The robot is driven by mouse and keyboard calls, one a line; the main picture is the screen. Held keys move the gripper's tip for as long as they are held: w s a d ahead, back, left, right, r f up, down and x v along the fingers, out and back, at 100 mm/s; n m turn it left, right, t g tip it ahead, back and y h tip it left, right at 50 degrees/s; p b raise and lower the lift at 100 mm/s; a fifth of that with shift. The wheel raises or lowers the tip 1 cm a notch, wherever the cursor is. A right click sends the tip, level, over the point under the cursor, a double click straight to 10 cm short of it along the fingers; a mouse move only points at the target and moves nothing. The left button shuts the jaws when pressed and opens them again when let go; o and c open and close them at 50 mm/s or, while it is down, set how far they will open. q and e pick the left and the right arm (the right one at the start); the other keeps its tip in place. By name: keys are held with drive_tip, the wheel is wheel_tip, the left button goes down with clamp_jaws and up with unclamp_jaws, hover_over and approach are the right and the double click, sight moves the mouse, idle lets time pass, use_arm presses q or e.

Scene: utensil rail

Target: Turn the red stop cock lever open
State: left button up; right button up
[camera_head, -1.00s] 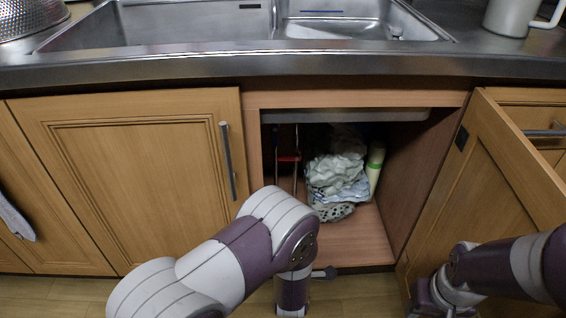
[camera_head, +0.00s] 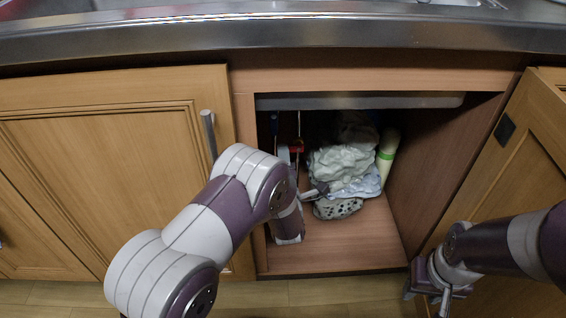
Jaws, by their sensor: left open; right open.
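The red stop cock lever (camera_head: 296,146) shows as a small red piece on thin vertical pipes, inside the open cabinet at its left side. My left arm reaches in from the left, and my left gripper (camera_head: 303,188) is inside the cabinet opening, just below the lever in the picture. The forearm hides part of this gripper, and I cannot tell whether it touches the lever or pipes. It is open. My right gripper (camera_head: 437,288) is open and empty, low by the open right door.
A pile of pale crumpled bags and cloth (camera_head: 341,165) fills the middle back of the cabinet, with a green-banded white roll (camera_head: 388,153) beside it. The open door (camera_head: 520,150) bounds the right, the closed door (camera_head: 110,150) the left. The cabinet floor (camera_head: 350,245) is bare in front.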

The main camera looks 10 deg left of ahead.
use_arm(q)
drive_tip(key=shift+x, duration=1)
use_arm(e)
drive_tip(key=shift+f, duration=0.5)
use_arm(q)
clamp_jaws()
